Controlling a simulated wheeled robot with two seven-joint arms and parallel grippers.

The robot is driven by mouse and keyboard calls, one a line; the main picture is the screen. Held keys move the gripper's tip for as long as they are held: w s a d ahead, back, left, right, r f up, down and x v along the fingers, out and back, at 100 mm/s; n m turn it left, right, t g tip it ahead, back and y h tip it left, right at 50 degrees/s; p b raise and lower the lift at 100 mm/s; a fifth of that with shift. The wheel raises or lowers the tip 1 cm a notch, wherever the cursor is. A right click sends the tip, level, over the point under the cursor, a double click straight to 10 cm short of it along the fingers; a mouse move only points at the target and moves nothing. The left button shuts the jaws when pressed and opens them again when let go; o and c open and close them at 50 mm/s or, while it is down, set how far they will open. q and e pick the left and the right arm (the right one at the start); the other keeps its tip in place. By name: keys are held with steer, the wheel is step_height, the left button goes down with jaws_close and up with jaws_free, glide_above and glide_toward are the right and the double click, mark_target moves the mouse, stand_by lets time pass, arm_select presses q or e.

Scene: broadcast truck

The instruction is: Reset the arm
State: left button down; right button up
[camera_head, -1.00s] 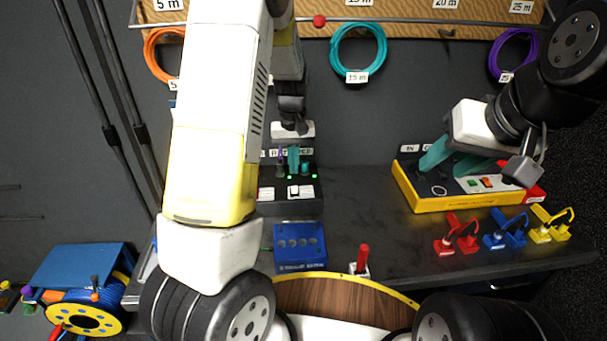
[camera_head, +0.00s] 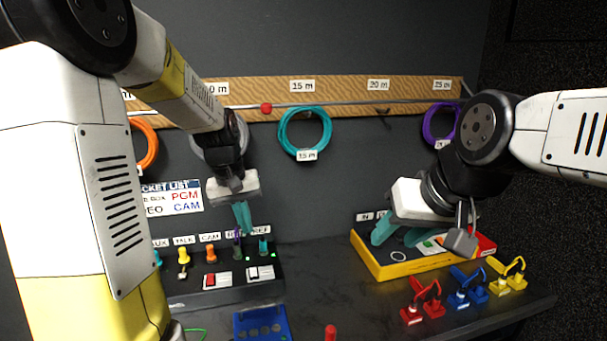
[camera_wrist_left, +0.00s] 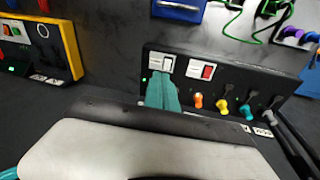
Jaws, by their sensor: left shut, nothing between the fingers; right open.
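My left gripper (camera_head: 243,219) is above the black socket box (camera_head: 225,289), its teal fingers together and empty. In the left wrist view the shut fingers (camera_wrist_left: 162,92) overlap the box's edge near a white switch; I cannot tell whether they touch it. My right gripper (camera_head: 396,240) is open over the yellow-edged tester box (camera_head: 376,268), its teal fingers apart. Several coloured plugs sit along the back of the socket box, including an orange one (camera_head: 210,254) and a yellow one (camera_head: 183,254).
Red (camera_head: 423,300), blue (camera_head: 468,291) and yellow (camera_head: 509,277) looped connectors stand at the counter's right. A blue box (camera_head: 260,323) lies in front. Cable coils, including a teal one (camera_head: 281,134), hang on the back rail. The counter between the two boxes is clear.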

arm_select(q)
steer(key=s+r+m+t, duration=0.1)
steer(key=s+r+t, duration=0.1)
steer(key=s+r, duration=0.3)
steer(key=s+d+r+m+t, duration=0.1)
steer(key=s+r, duration=0.4)
steer(key=s, duration=0.8)
steer(key=shift+d+m+t+h, duration=0.15)
steer(key=shift+m+t+h, duration=0.2)
steer(key=shift+t, duration=0.35)
steer(key=shift+s, duration=0.1)
